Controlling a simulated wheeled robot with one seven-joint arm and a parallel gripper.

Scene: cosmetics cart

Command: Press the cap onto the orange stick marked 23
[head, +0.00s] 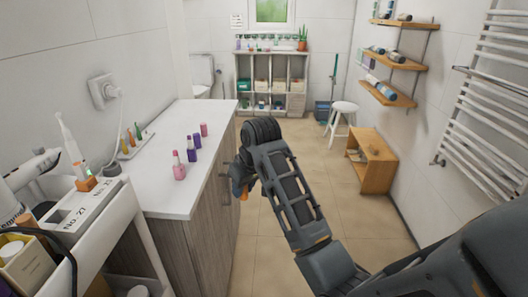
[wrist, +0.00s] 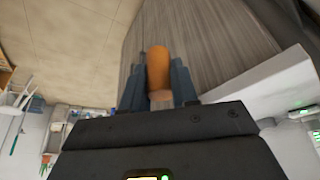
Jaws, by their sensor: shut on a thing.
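My gripper (head: 240,186) hangs beside the counter's front, over the floor, in the head view. In the wrist view its two dark fingers (wrist: 159,88) are shut on an orange cylinder (wrist: 158,68) with a paler end, which looks like the cap. Only a sliver of it shows in the head view (head: 243,194). On the cart at the left, a small orange piece (head: 86,184) stands at the far end of a grey holder (head: 62,217) with number tags; it looks like the orange stick, but its own number is too small to read. The held piece is well apart from it.
The white counter (head: 185,150) bears several pink and purple bottles (head: 193,142) and a small tray with coloured sticks (head: 132,142). A white toothbrush-like item (head: 69,143) stands just behind the orange piece. The cart (head: 120,212) also holds boxes.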

